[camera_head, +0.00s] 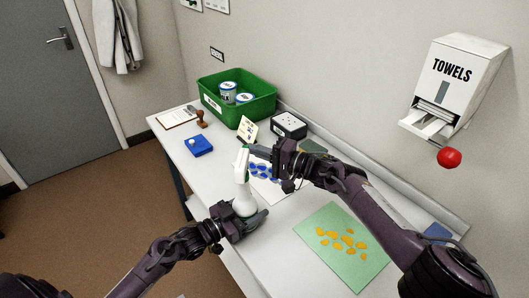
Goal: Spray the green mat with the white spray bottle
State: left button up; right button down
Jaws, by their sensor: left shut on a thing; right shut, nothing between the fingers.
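The white spray bottle (243,199) stands upright, with a pale green and white spray head (241,157) at its top. My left gripper (247,218) is shut on its lower body. My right gripper (258,155) is shut with nothing between its fingers, beside the spray head; I cannot tell whether it touches the head. The green mat (312,243) lies flat on the bench at the lower right, with several orange-yellow patches (340,240) on it. The bottle is to the left of the mat, not over it.
A white sheet with blue patches (266,172) lies behind the bottle, partly hidden by my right gripper. A green bin (256,112) with tubs, a dark box (289,125), a blue block (198,146), a stamp (201,118) and a clipboard (177,117) stand farther back. A towel dispenser (458,80) hangs right.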

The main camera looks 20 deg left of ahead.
jog(key=shift+s+d+f, duration=0.1)
jog(key=shift+s+d, duration=0.25)
jog(key=shift+s, duration=0.55)
jog(key=shift+s+d, duration=0.3)
jog(key=shift+s, duration=0.6)
jog(key=shift+s+d+f+m+h, duration=0.15)
jog(key=shift+s+m+h, duration=0.35)
jog(key=shift+s+m, duration=0.65)
jog(key=shift+w+m, duration=0.25)
jog(key=shift+w, duration=0.1)
jog(key=shift+w+f, duration=0.5)
jog(key=shift+w, duration=1.4)
jog(key=d, duration=0.9)
jog(key=shift+s+r, duration=0.2)
jog(key=shift+r, duration=0.2)
jog(key=shift+w+a+r+n+y, duration=0.15)
jog(key=shift+w+r+n+y, duration=0.15)
jog(key=shift+n, duration=0.5)
jog(key=shift+w+a+r+n+y, duration=0.15)
jog(key=shift+w+n+y, duration=0.1)
jog(key=shift+n, duration=0.55)
